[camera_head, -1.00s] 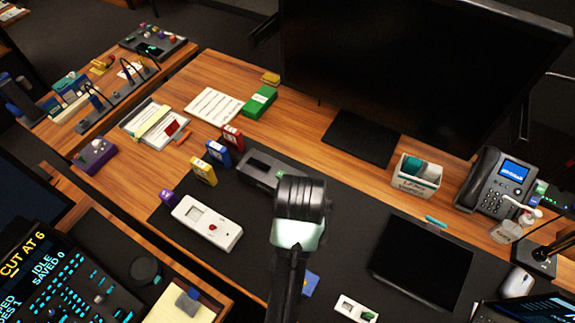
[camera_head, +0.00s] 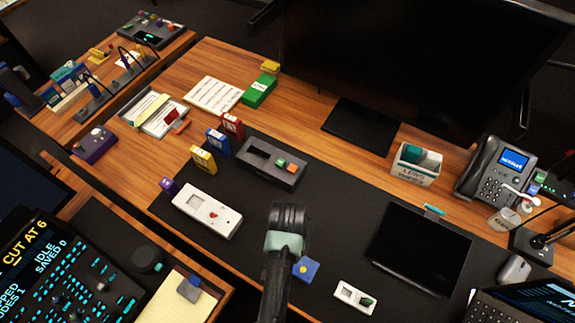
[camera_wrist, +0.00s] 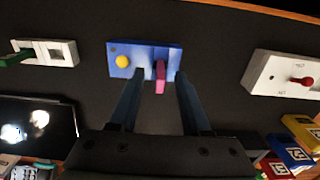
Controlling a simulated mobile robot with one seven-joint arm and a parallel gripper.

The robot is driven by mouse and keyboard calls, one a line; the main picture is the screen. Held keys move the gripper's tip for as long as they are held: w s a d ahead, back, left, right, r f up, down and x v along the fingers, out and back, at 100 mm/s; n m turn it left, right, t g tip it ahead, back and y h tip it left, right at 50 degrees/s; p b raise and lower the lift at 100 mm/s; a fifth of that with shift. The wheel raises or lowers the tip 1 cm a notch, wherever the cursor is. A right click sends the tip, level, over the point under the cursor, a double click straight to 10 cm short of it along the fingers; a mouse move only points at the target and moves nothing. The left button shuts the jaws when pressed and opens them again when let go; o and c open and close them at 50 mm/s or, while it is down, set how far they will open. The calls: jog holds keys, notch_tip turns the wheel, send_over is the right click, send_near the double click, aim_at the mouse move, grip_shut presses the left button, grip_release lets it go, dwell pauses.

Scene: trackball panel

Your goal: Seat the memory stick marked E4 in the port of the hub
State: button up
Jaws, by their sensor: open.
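My gripper (camera_head: 285,241) is over the dark mat, seen from behind in the head view. In the wrist view its open jaws (camera_wrist: 158,84) point at a small blue panel (camera_wrist: 118,60) with a yellow knob; a pink upright piece on it shows between the fingertips, contact unclear. The blue panel (camera_head: 306,269) is partly hidden by my arm in the head view. Upright yellow (camera_head: 203,160), blue (camera_head: 217,143) and red (camera_head: 232,124) blocks with white labels stand in a row. I cannot read E4 on anything, nor tell which thing is the hub.
A white box with a red knob (camera_head: 207,213) lies left of my gripper. A small white rocker panel (camera_head: 354,297) and a black tablet (camera_head: 420,250) are at right. Bare mat lies between.

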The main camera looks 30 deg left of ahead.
jog(key=shift+f, duration=1.15)
grip_shut()
